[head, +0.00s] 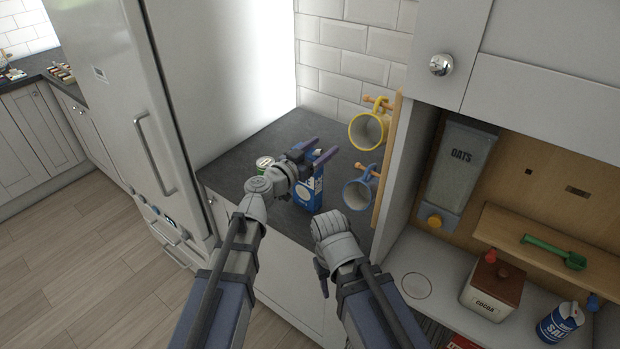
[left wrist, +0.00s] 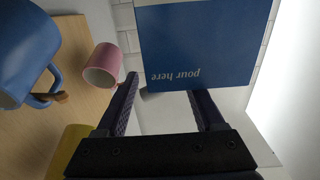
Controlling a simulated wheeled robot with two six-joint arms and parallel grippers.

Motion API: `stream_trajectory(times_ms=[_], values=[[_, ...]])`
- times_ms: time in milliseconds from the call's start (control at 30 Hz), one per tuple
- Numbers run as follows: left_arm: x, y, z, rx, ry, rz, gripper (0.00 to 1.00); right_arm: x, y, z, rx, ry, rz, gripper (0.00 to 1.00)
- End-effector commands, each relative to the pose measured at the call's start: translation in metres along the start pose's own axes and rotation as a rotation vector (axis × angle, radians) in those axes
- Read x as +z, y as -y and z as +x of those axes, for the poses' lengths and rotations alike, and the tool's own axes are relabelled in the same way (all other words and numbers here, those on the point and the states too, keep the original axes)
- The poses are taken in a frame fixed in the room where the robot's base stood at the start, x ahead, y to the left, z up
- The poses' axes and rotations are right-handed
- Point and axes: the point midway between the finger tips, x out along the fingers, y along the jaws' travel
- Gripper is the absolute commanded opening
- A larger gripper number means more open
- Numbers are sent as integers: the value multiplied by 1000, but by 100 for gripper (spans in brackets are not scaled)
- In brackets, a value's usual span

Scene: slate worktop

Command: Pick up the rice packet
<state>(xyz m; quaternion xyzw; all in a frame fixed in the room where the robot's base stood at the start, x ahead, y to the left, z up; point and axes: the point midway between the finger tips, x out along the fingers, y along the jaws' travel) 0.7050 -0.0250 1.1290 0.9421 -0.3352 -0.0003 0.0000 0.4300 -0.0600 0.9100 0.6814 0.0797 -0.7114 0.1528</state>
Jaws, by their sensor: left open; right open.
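A blue and white packet (head: 308,192), which I take for the rice packet, stands upright on the slate worktop (head: 235,170). My left gripper (head: 322,150) is open at the packet's upper part and hides some of it. In the left wrist view the packet's blue face (left wrist: 195,45), with "pour here" upside down, is ahead of the open fingers (left wrist: 165,88). I cannot tell whether a finger touches it. My right gripper (head: 321,275) is lower, in front of the worktop, partly hidden by its own wrist; it is open and apart from the packet.
A green and white can (head: 264,163) stands left of the packet. A yellow mug (head: 366,132) and a blue mug (head: 360,194) hang on the wooden board at right. A fridge (head: 125,95) stands at left. The shelf unit at right holds an oats dispenser (head: 459,165) and a cocoa tin (head: 492,286).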

Motion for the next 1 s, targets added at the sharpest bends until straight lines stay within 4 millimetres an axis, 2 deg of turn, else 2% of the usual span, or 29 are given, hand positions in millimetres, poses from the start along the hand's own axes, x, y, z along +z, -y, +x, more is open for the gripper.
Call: stream_trajectory(times_ms=[100, 333, 900, 1000], values=[[0, 4, 11, -1, 0, 0, 70, 0, 0, 0, 0, 0, 0, 50], [0, 3, 10, -1, 0, 0, 70, 0, 0, 0, 0, 0, 0, 50], [0, 3, 10, -1, 0, 0, 6, 0, 0, 0, 0, 0, 0, 50], [0, 3, 10, -1, 0, 0, 0, 0, 0, 0, 0, 0, 0, 50]])
